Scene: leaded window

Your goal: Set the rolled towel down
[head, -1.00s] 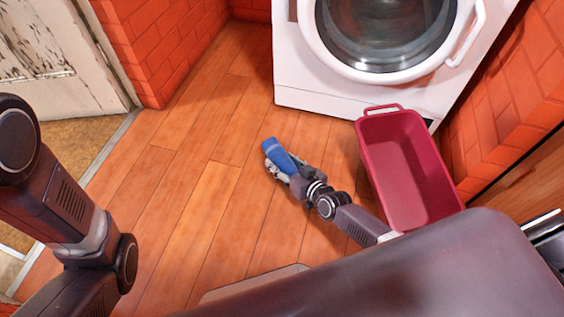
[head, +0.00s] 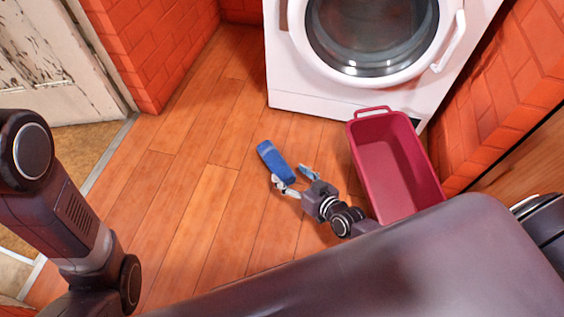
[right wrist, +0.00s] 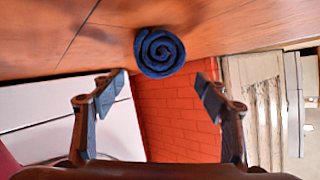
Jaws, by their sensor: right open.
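The blue rolled towel (head: 275,162) lies on the wooden floor in the middle of the head view. In the right wrist view its spiral end (right wrist: 160,52) faces the camera, against the floor. My right gripper (head: 292,182) is open, with its fingers spread just behind the near end of the towel. In the right wrist view the two fingertips (right wrist: 160,82) stand wide apart with nothing between them, and the towel is beyond them. My left gripper is outside the views; only my left arm shows at the left of the head view.
An empty crimson tub (head: 398,175) stands right of my right gripper. A white front-loading washer (head: 285,85) is behind it. Red brick walls (head: 165,50) and a worn white door (head: 60,60) border the room. The plank floor left of the towel is clear.

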